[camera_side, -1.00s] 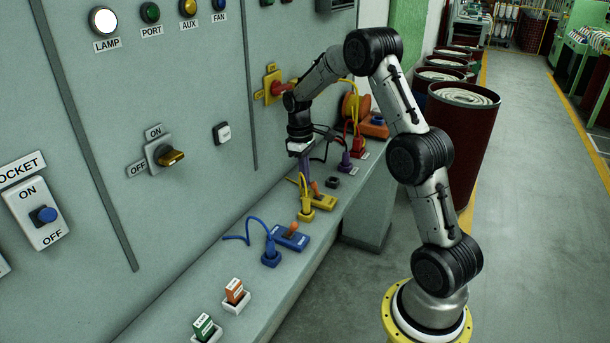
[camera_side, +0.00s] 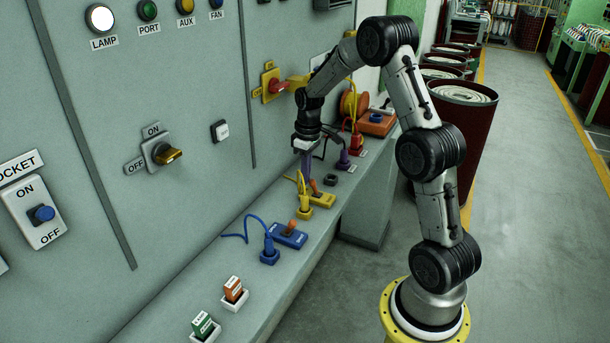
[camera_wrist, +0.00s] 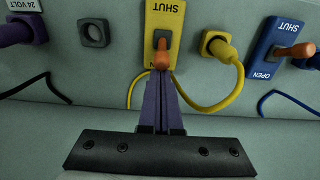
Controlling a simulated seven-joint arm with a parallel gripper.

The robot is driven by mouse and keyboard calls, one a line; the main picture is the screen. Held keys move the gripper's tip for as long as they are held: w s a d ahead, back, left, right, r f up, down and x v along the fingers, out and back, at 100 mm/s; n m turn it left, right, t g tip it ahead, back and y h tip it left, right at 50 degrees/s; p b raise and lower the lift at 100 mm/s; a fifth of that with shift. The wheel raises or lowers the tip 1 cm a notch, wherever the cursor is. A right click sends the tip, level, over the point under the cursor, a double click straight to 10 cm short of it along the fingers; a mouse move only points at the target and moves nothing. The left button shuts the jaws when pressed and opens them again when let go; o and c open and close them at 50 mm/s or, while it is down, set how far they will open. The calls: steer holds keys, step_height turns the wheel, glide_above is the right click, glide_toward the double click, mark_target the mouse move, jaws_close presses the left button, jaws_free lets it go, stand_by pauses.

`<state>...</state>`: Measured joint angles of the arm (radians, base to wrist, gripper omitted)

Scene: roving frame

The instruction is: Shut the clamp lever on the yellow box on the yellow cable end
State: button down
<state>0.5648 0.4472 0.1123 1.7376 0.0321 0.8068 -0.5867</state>
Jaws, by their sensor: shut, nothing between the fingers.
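The yellow box (camera_side: 325,201) lies on the ledge and also shows at the top of the wrist view (camera_wrist: 175,12), marked SHUT at its far end. Its orange clamp lever (camera_wrist: 161,58) sticks up from the box; its exact tilt is hard to tell. The yellow cable end (camera_wrist: 219,46) is a plug seated in a yellow socket beside the box, its cable looping behind my fingers; it also shows in the side view (camera_side: 304,208). My gripper (camera_wrist: 161,82) is shut and empty, its purple fingertips just short of the lever knob. I cannot tell whether they touch.
A blue box (camera_wrist: 277,28) with its own orange lever (camera_wrist: 295,52) lies to the right in the wrist view. A purple plug (camera_wrist: 18,32) and an empty dark socket (camera_wrist: 94,33) are to the left. The panel wall (camera_side: 90,170) rises behind the ledge.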

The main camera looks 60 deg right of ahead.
steer(key=shift+s+r+t, duration=0.2)
steer(key=shift+s+t, duration=0.35)
steer(key=shift+t, duration=0.15)
steer(key=shift+s+r, duration=0.25)
steer(key=shift+s, duration=0.8)
steer(key=shift+r, duration=0.1)
steer(key=shift+r, duration=0.7)
steer(key=s+r, duration=0.7)
steer(key=shift+r, duration=0.1)
